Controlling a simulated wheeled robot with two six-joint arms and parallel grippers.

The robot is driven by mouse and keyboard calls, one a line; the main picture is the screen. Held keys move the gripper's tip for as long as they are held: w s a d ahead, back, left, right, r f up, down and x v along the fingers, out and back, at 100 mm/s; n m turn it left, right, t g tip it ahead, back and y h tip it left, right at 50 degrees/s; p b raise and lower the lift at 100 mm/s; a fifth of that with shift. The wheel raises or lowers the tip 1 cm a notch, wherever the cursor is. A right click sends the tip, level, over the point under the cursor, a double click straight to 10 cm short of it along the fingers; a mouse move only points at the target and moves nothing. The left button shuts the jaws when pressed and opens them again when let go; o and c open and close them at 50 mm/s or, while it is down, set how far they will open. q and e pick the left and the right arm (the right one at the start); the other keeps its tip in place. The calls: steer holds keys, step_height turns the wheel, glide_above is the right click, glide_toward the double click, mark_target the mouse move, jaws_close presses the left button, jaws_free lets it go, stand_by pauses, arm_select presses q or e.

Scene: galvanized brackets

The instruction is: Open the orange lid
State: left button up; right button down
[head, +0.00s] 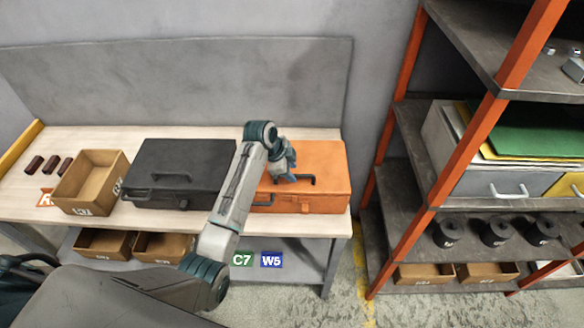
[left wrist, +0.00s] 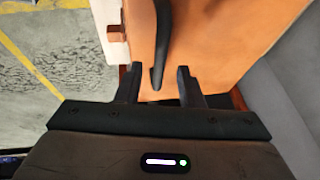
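The orange case with its orange lid (head: 322,165) stands at the right end of the workbench, and the lid looks closed. A black handle (head: 308,180) shows on it. My left gripper (head: 290,177) is over the case at the handle, and my arm hides the case's left part. In the left wrist view the two fingers of my left gripper (left wrist: 158,76) are apart, with the black handle (left wrist: 162,40) reaching between them and the orange lid (left wrist: 215,35) behind. I cannot tell whether the fingers touch the handle. My right gripper is not in view.
A closed black case (head: 180,165) stands left of the orange one on the workbench (head: 110,137). A cardboard box (head: 85,190) and small dark brown blocks (head: 50,164) are further left. A loaded shelf rack (head: 450,135) with orange posts stands on the right.

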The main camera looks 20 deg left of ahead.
arm_select(q)
steer(key=shift+w+d+f, duration=0.1)
steer(key=shift+d+f, duration=0.05)
steer(key=shift+f, duration=0.4)
jaws_close()
steer(key=shift+w, duration=0.1)
